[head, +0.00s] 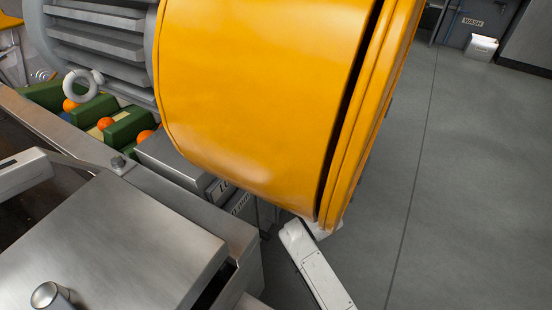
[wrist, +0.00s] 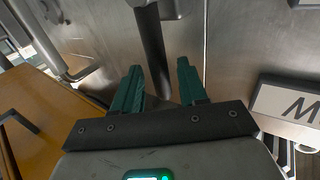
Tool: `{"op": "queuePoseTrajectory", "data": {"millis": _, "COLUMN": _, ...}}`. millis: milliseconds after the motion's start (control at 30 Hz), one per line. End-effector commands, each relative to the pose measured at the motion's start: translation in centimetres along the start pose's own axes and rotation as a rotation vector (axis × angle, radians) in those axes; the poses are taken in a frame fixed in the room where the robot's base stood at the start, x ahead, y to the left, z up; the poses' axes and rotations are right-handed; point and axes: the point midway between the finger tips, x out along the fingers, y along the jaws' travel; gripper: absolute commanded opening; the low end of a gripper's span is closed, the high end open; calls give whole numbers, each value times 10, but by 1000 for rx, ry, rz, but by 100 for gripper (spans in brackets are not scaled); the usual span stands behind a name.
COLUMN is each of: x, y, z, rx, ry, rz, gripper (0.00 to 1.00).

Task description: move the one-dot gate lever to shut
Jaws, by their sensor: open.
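In the wrist view my gripper (wrist: 159,68) is open, with its two green ribbed fingers apart. A dark bar (wrist: 151,42) hangs from a bright metal piece (wrist: 170,8) at the top. In the head view neither my gripper nor a gate lever can be made out; a large yellow housing (head: 255,90) covers the middle.
Brushed steel panels (wrist: 235,45) stand behind the fingers. A white plate (wrist: 290,103) with a large "M" is at right, an orange panel (wrist: 45,120) at left. In the head view, oranges (head: 105,123) lie among green blocks, and a steel cover (head: 110,245) fills the lower left. Floor (head: 470,190) at right is clear.

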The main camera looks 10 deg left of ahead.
Motion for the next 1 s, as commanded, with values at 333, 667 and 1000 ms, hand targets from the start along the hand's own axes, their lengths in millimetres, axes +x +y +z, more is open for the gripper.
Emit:
{"op": "queuePoseTrajectory", "data": {"millis": 333, "x": 11, "y": -1, "z": 0, "rx": 2, "ry": 0, "rz": 0, "gripper": 42}}
{"op": "queuePoseTrajectory", "data": {"millis": 667, "x": 11, "y": -1, "z": 0, "rx": 2, "ry": 0, "rz": 0, "gripper": 25}}
{"op": "queuePoseTrajectory", "data": {"millis": 1000, "x": 11, "y": -1, "z": 0, "rx": 2, "ry": 0, "rz": 0, "gripper": 0}}
